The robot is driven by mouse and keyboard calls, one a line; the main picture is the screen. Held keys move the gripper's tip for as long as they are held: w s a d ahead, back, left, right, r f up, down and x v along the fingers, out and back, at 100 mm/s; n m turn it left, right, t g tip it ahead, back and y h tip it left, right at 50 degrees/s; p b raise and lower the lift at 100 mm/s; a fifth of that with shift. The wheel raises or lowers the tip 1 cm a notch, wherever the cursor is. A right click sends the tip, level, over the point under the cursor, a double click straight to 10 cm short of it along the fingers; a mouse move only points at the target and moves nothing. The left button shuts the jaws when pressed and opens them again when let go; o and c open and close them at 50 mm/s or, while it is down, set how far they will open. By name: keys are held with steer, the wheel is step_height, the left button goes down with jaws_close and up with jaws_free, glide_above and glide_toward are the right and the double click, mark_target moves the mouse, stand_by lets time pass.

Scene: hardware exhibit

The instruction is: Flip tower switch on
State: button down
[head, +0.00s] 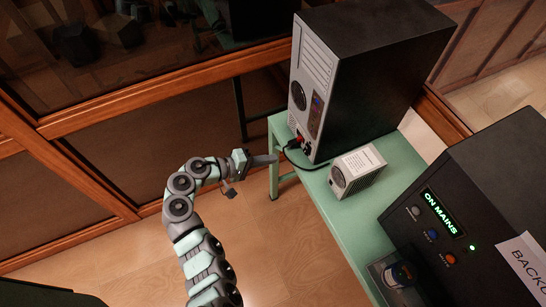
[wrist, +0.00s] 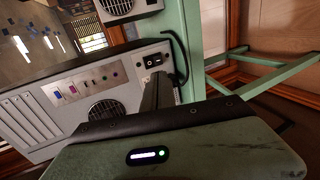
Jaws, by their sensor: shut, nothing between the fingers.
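The black tower (head: 375,70) stands upright on the green table, its grey rear panel facing my gripper. A small red switch (head: 300,140) shows low on that panel, close to a black plug and cable. In the wrist view, the rear panel (wrist: 30,120) appears turned, with a black switch or socket block (wrist: 153,60) just past my fingertips. My gripper (head: 275,159) is shut and empty, left of the panel's lower part, pointing at it. A gap shows between the fingertips and the panel in the head view. The fingers (wrist: 158,88) partly hide the plug area in the wrist view.
The green table (head: 355,225) also bears a small grey power supply box (head: 358,171) beside the tower. A black unit with a lit "ON MAINS" display (head: 475,215) stands at right. A black cable (head: 290,160) loops off the table edge. A wooden glazed partition (head: 110,100) is behind.

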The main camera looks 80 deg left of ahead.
mark_target(306, 149)
steer(key=x, duration=1.1)
steer(key=shift+w+f, duration=0.1)
steer(key=shift+w, duration=0.15)
